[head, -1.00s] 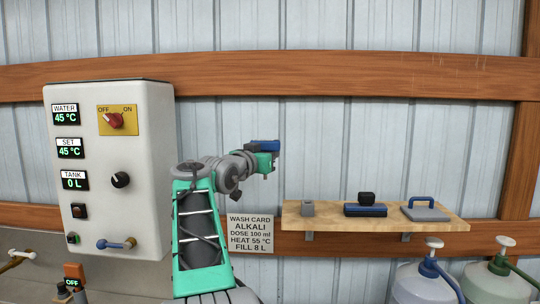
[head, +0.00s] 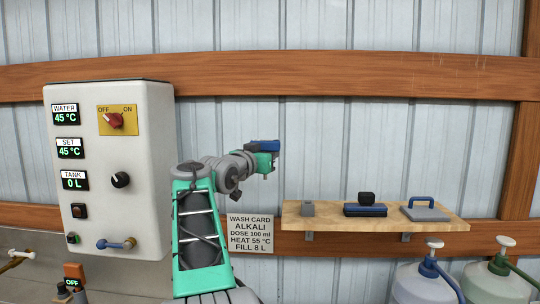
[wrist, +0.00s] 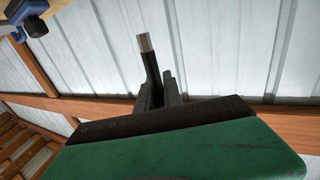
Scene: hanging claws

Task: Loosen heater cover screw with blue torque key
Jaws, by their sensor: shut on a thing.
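My gripper (head: 268,164) is at the end of my arm, in front of the wall, right of the white control box and up left of the shelf. In the wrist view my gripper's dark fingers (wrist: 160,92) are closed on a slim dark piece with a silver tip (wrist: 145,42). I cannot tell from its colour whether this is the blue torque key; most of it is hidden. No heater cover screw can be made out. The white control box (head: 148,210) shows a red switch (head: 115,121), a black knob (head: 120,180) and a blue-handled valve (head: 110,244).
Two pump jugs (head: 420,285) stand lower right.

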